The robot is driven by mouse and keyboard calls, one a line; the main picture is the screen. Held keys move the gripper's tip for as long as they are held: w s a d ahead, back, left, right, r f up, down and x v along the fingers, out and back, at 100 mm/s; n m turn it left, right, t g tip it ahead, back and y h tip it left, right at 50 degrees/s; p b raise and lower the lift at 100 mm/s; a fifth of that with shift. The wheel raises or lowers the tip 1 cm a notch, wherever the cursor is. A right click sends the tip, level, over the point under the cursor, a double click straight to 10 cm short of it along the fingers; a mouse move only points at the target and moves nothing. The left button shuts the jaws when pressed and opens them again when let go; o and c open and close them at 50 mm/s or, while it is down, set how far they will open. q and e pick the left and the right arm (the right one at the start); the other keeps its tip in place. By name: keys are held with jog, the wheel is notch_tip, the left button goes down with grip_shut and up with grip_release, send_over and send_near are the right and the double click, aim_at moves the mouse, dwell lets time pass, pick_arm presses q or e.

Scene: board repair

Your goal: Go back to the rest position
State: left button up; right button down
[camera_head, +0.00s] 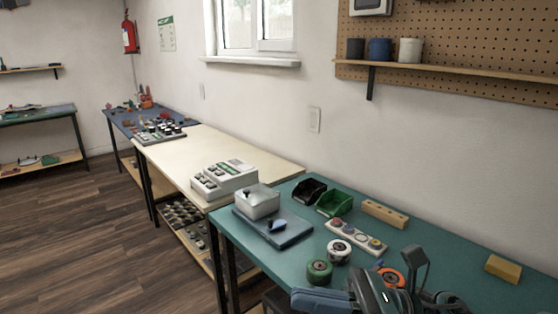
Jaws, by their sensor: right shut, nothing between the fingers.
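My right gripper (306,299) is at the bottom edge, over the near part of the green-topped workbench (462,262). It points left, and its fingers are shut with nothing between them. Its dark body hides part of the bench and partly covers an orange-rimmed roll (391,279). A green roll (319,271) lies just beyond the fingers, and a white roll (339,251) lies behind that. My left gripper is not in view.
A grey device (286,239) with a white box (257,202), a green bin (335,203), a black bin (309,191), a button strip (357,237), a wooden block (385,214) and a yellow block (503,269) occupy the bench. Wood floor (75,235) is clear at left.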

jog(key=w+d+f+m+t+h+p, duration=0.2)
jog(key=w+d+f+m+t+h, duration=0.15)
jog(key=m+t, duration=0.85)
jog(key=w+d+f+m+t+h+p, duration=0.2)
jog(key=m+t+h, duration=0.3)
jog(key=m, duration=1.3)
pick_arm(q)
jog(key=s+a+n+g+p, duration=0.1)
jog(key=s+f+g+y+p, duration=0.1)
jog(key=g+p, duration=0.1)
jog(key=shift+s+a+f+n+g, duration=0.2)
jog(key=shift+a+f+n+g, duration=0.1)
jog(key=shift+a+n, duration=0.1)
pick_arm(e)
jog(key=s+d+f+m+g+h, duration=0.2)
jog(key=s+f+m, duration=0.4)
jog(key=f+m, duration=0.4)
jog(key=s+d+f+m+g+h, duration=0.2)
jog(key=s+f+m+g+h, duration=0.3)
jog(key=f+m+h, duration=0.2)
notch_tip(320, 180, down, 3)
jog(key=m, duration=0.2)
jog(key=shift+s+m, duration=0.35)
jog(key=shift+m, duration=0.05)
jog(key=shift+d, duration=0.1)
